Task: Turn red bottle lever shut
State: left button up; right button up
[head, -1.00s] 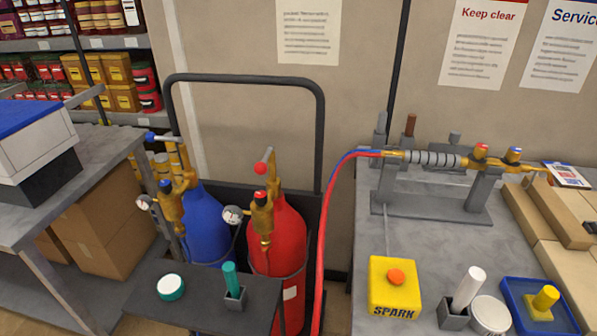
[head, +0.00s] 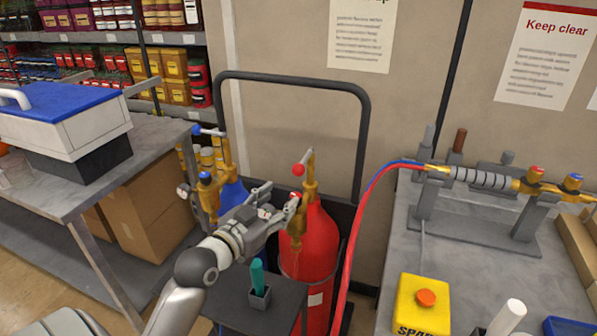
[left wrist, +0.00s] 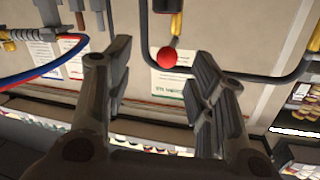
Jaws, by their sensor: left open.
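The red bottle (head: 318,240) stands in the cart with a brass valve on top. Its lever (head: 305,160) is a short grey bar, slanted, with a red ball (head: 298,170) at its near, lower end. My left gripper (head: 284,207) is open and empty, just left of the red bottle's valve and a little below the lever. It hides the pressure gauge area and part of the blue bottle (head: 233,194). In the left wrist view, the red ball (left wrist: 166,57) shows between the two spread fingers, apart from both. My right gripper is not in view.
The cart's black handle (head: 290,77) arches behind the bottles. The blue bottle's lever (head: 208,131) is close on the left. A red and blue hose (head: 358,235) hangs right of the red bottle. A teal item (head: 257,276) stands on the cart's front shelf.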

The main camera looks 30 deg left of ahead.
aim_at(294, 173)
pick_arm(q)
jog(key=shift+t, duration=0.4)
jog(key=w, duration=0.3)
jog(key=w+a+r+p, duration=0.1)
jog(key=w, duration=0.2)
jog(key=w+r+p, duration=0.1)
jog(key=w, duration=0.2)
jog(key=shift+a, duration=0.2)
jog(key=shift+w, duration=0.95)
jog(key=shift+c, duration=0.4)
grip_shut()
